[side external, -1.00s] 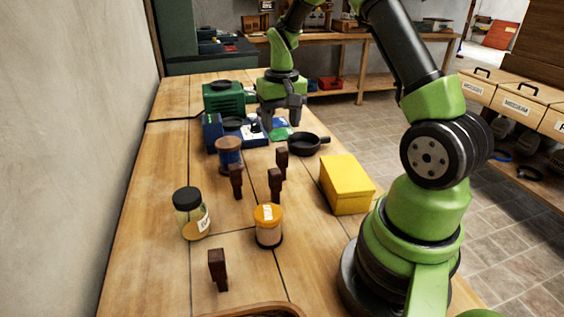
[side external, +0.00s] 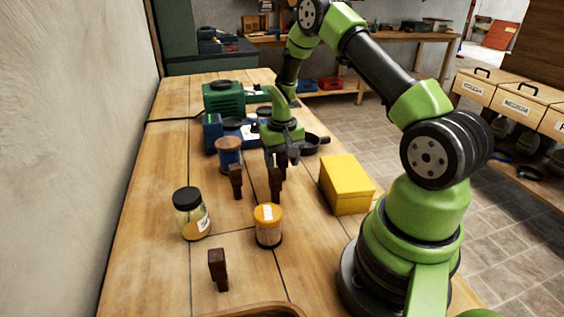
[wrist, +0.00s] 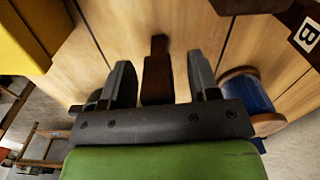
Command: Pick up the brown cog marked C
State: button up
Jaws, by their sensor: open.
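Several dark brown cogs stand on the wooden bench. One brown cog (wrist: 158,75) lies between my gripper's fingers in the wrist view, with no letter visible on it. My gripper (wrist: 158,82) is open, one finger on each side of the cog, with gaps visible. A cog marked B (wrist: 307,35) shows at the upper right of the wrist view. No C is readable.
A blue spool (side external: 229,156) stands left of my gripper, a yellow box (side external: 346,184) to the right. A black pan (side external: 311,145) and a green machine (side external: 224,98) are behind.

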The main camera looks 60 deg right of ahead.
grip_shut()
jog(key=shift+r, duration=0.15)
